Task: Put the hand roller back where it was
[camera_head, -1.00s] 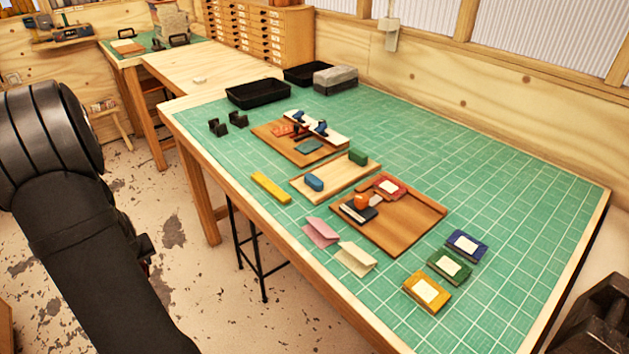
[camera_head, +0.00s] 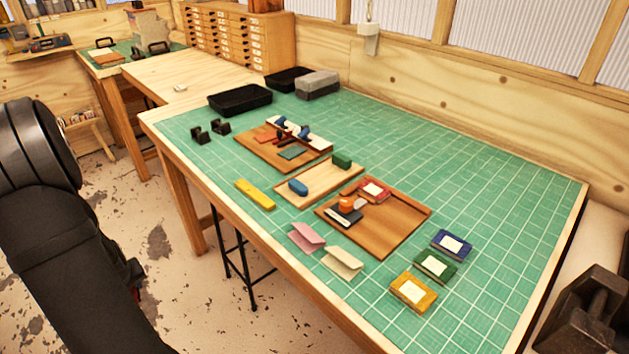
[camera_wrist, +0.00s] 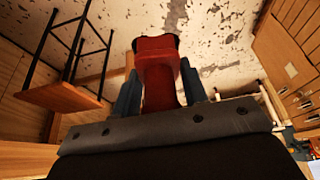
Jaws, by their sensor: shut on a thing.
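In the wrist view my gripper (camera_wrist: 160,92) has its two blue-grey fingers shut on either side of a red thing (camera_wrist: 157,62). It looks like the hand roller, seen from close up with its far end dark; its full shape is not clear. Bare floor shows behind it, so it is held clear of the table.
The green-matted table (camera_head: 440,170) has much bare room at right. A pale tray (camera_head: 322,185), a brown tray (camera_head: 400,225), a yellow bar (camera_head: 255,194) and coloured pads (camera_head: 414,292) lie near its front. Black bins (camera_head: 240,99) stand behind. A stool (camera_head: 240,260) stands below the table edge.

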